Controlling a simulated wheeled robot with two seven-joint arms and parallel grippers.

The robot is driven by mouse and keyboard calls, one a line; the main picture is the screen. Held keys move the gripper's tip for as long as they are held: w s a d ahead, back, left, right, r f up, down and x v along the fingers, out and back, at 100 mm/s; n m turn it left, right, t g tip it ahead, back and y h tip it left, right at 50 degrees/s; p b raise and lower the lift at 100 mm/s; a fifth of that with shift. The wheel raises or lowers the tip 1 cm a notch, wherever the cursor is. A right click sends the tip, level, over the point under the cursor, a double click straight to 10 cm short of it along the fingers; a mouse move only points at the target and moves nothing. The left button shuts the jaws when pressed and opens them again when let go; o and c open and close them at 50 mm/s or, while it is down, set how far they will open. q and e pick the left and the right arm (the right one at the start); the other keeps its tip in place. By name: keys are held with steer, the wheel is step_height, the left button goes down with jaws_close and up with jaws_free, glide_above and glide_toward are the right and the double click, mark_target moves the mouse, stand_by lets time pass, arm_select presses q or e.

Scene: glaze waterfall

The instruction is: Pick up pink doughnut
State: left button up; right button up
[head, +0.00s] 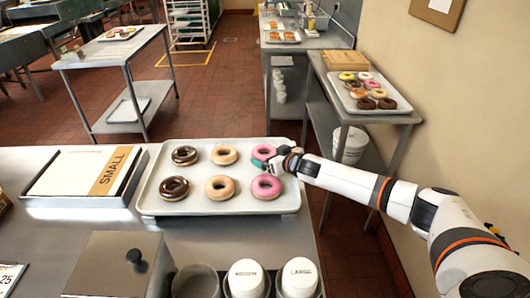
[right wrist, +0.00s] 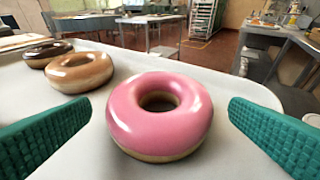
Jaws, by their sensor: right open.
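Two pink doughnuts lie on the right side of the white tray (head: 240,208): a back one (head: 262,150) and a front one (head: 267,187). My right gripper (head: 270,157) is at the back pink doughnut and partly hides it in the head view. In the right wrist view, one pink doughnut (right wrist: 158,115) sits between the two green fingers, with a gap on each side. My right gripper is open and holds nothing. My left gripper is not in view.
Tan doughnuts (head: 224,155) and chocolate doughnuts (head: 174,188) share the tray to the left. A SMALL box (head: 82,172) lies left of the tray. A metal container (head: 120,262) and cups (head: 246,278) stand in front. A side table behind holds another doughnut tray (head: 388,112).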

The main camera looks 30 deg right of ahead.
steer(key=shift+x, duration=1.25)
steer(key=shift+s, duration=0.1)
steer(key=c, duration=0.9)
steer(key=shift+r, duration=0.15)
